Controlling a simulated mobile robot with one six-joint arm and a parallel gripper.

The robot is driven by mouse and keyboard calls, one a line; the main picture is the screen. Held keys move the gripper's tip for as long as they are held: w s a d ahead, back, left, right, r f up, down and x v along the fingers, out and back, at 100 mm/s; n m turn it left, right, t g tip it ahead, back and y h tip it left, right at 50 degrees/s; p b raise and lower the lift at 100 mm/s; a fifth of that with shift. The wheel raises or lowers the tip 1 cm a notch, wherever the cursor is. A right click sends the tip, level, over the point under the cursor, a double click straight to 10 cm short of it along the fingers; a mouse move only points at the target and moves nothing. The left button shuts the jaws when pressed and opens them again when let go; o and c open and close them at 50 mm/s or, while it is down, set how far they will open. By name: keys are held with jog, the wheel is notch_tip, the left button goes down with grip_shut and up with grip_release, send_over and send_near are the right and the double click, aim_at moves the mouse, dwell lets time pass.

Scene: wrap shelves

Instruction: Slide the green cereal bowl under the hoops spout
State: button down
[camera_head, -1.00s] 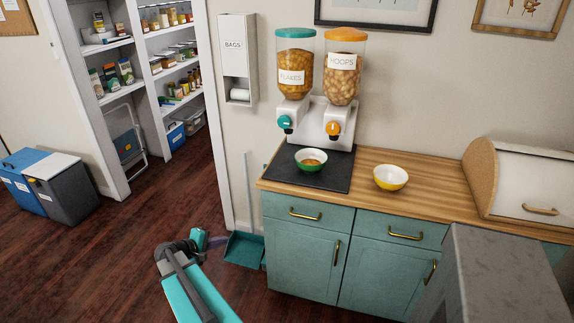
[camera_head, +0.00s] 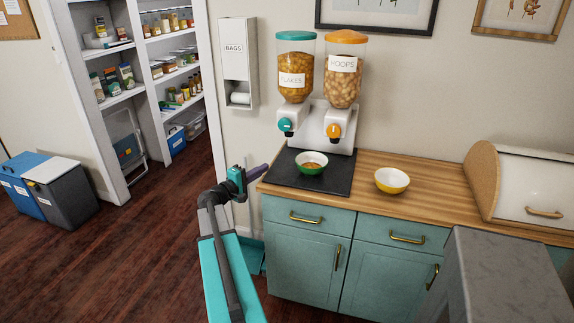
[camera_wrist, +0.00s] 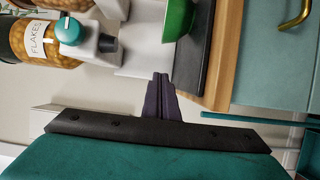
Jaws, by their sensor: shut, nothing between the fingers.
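The green cereal bowl (camera_head: 312,166) stands upright on the black mat, with some brown-orange content inside. It also shows in part at the top of the wrist view (camera_wrist: 179,18). The hoops dispenser (camera_head: 343,75) has an orange lid, and its spout with an orange knob (camera_head: 334,131) is behind and to the right of the bowl. My gripper (camera_head: 264,169) is shut and empty, left of the bowl and apart from it, near the counter's left edge. Its closed fingers (camera_wrist: 159,84) point toward the bowl in the wrist view.
The flakes dispenser (camera_head: 295,75) with a teal knob stands left of the hoops one, on the same white base. A yellow bowl (camera_head: 392,180) is on the wooden counter (camera_head: 430,188) to the right. The black mat (camera_head: 335,184) has bare room right of the green bowl.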

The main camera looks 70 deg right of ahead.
jog(key=p+x, duration=0.3)
jog(key=x, duration=0.7)
jog(key=shift+s+a+p, duration=0.1)
jog(key=shift+s+p, duration=0.4)
jog(key=shift+s, duration=0.5)
jog(key=shift+s+a+p, duration=0.15)
jog(key=shift+s+p, duration=0.3)
jog(key=shift+s, duration=0.55)
jog(key=shift+f, duration=0.1)
